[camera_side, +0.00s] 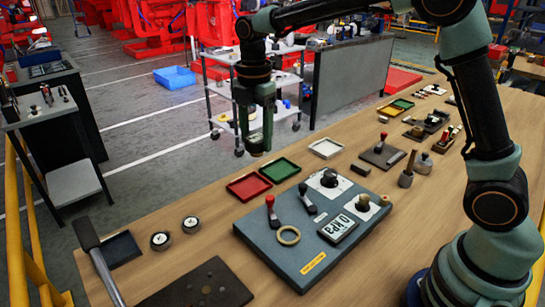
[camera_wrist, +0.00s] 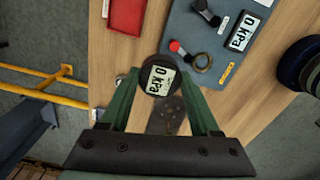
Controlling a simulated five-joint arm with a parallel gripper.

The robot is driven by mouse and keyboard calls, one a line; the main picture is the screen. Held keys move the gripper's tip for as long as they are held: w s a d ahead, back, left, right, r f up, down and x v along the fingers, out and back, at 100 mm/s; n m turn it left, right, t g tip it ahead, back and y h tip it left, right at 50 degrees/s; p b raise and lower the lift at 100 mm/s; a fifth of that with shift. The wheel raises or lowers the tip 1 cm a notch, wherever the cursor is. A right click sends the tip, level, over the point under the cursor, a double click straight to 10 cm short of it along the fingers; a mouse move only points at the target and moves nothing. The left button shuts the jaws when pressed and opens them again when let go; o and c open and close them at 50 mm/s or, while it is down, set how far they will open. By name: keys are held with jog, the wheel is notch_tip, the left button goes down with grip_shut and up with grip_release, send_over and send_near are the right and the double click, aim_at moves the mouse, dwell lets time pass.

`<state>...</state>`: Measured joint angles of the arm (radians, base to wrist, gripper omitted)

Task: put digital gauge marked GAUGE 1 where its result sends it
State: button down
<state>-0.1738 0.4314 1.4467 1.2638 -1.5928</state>
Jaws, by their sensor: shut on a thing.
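The gauge's pale display reads 0 kPa. No GAUGE 1 marking is legible. The red tray (camera_side: 249,187), green tray (camera_side: 280,170) and white tray (camera_side: 326,148) lie empty on the table. The blue-grey panel (camera_side: 262,237) carries a display (camera_side: 338,229) reading 0 kPa, levers, knobs and a brass ring.
Two small round dials (camera_side: 160,240) (camera_side: 190,224) stand left of the panel, near a dark tray (camera_side: 121,249) and a dark plate with holes (camera_side: 200,286). More tools and small trays stand farther right.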

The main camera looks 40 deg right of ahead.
jog(key=w+d+f, duration=0.4)
jog(key=w+f, duration=0.5)
jog(key=f, duration=0.1)
jog(key=shift+w+d, duration=0.25)
jog(key=shift+w, duration=0.15)
jog(key=shift+f, duration=0.15)
jog(key=shift+f, duration=3.6)
jog(key=shift+f, duration=0.35)
jog(key=shift+c, duration=0.2)
grip_release()
jog(key=shift+r, duration=0.1)
notch_tip(320, 180, up, 7)
